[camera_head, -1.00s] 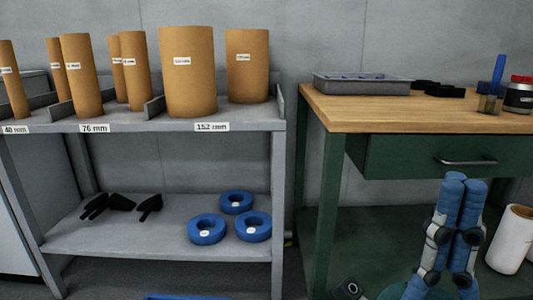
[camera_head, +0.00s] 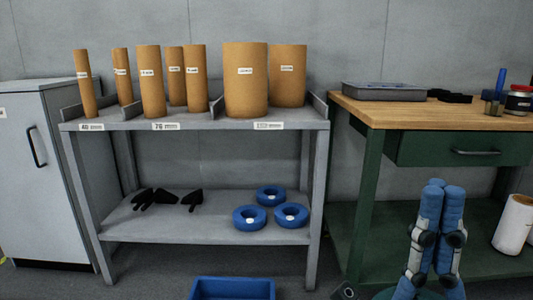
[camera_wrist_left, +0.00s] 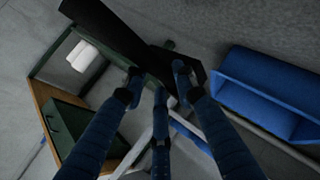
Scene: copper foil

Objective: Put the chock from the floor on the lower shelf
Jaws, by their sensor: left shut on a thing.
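My left gripper (camera_wrist_left: 158,80) is shut on a black wedge-shaped chock (camera_wrist_left: 105,25) in the left wrist view, which reaches up and left past the fingertips. The left gripper is not in the head view. The grey rack has a lower shelf (camera_head: 140,229). Several black wedge-like pieces (camera_head: 192,200) lie on its left part, and three blue rings (camera_head: 249,218) on its right part. My right gripper (camera_head: 437,186) stands upright at lower right in the head view, its blue fingers close together. Nothing shows between them, but whether they are shut is unclear.
Cardboard tubes (camera_head: 246,85) stand on the rack's top shelf. A blue bin (camera_head: 232,287) sits on the floor before the rack; it also shows in the left wrist view (camera_wrist_left: 265,90). A green workbench (camera_head: 400,112) stands right, a grey cabinet (camera_head: 50,190) left.

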